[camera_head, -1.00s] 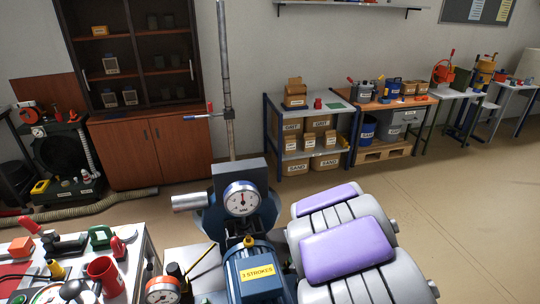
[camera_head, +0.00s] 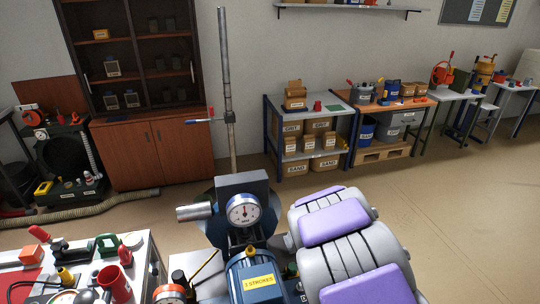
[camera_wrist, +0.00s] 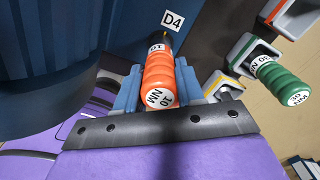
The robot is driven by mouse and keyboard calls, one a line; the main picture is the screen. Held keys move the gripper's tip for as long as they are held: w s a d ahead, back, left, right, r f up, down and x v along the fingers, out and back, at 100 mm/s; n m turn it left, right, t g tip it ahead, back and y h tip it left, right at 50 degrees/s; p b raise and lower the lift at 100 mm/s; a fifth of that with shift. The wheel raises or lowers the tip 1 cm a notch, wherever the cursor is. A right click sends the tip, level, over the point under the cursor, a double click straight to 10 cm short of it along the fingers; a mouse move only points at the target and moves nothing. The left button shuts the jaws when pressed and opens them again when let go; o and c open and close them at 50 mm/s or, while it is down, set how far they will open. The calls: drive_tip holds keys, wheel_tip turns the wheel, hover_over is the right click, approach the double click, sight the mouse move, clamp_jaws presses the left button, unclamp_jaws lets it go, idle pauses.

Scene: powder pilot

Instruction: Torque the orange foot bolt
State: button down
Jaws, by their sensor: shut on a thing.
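In the wrist view an orange-handled torque driver (camera_wrist: 160,80) stands between the blue fingers of my gripper (camera_wrist: 162,92). Its end cap, marked "10" and NM, faces the camera. My gripper is shut on it, and its far end points toward a small white D4 label (camera_wrist: 172,19). A green-handled driver (camera_wrist: 282,80) sits in a holder with a green rim to the right. I cannot make out the orange foot bolt in either view. My gripper is out of sight in the head view, where my purple and grey arm covers the lower right.
A blue motor with a yellow STROKES label (camera_head: 260,282) and a pressure gauge (camera_head: 243,210) stand close ahead. A tool table (camera_head: 140,262) is at the left. Another rimmed holder (camera_wrist: 222,86) is right of the orange driver. Open floor (camera_head: 445,220) lies to the right.

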drive_tip(key=c, duration=0.6)
unclamp_jaws()
wheel_tip(320, 180, up, 17)
drive_tip(key=p, duration=0.4)
drive_tip(key=s+r+n, duration=0.2)
drive_tip(key=s+n, duration=0.5)
drive_tip(key=n, duration=0.1)
drive_tip(key=s+r+n+g+b, duration=0.1)
drive_tip(key=s+r+n, duration=0.2)
drive_tip(key=s+n, duration=0.5)
drive_tip(key=s+r+n+b, duration=0.1)
drive_tip(key=s+r+n, duration=0.2)
drive_tip(key=s+n, duration=0.5)
drive_tip(key=shift+s+n+g, duration=0.1)
drive_tip(key=shift+n+g, duration=0.3)
drive_tip(key=shift+n, duration=0.7)
